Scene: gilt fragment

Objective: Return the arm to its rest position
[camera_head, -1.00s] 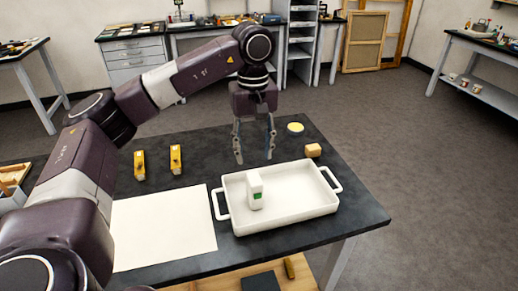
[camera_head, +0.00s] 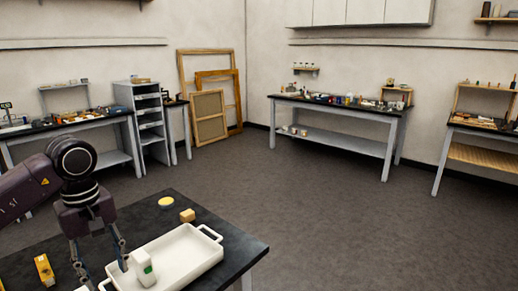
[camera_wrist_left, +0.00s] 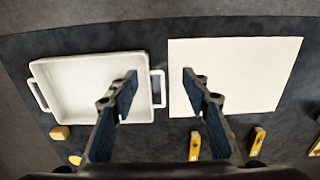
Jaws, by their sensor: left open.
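My left arm comes in from the left in the head view. My left gripper (camera_head: 99,266) is open, pointing down over the black table beside the tray's left end. In the left wrist view its open fingers (camera_wrist_left: 160,82) have nothing between them. The white tray (camera_head: 196,262) has handles and sits on the table; it also shows at left in the wrist view (camera_wrist_left: 75,72). A white bottle with a green label (camera_head: 144,268) stands in the tray. In the wrist view it is mostly hidden behind a finger. My right gripper is in neither view.
A tan block (camera_head: 187,215) and a yellow round dish (camera_head: 166,202) lie behind the tray. A white sheet (camera_wrist_left: 237,75) and yellow tools (camera_wrist_left: 257,139) lie on the table. Benches (camera_head: 340,108) line the walls; the floor (camera_head: 300,215) between is clear.

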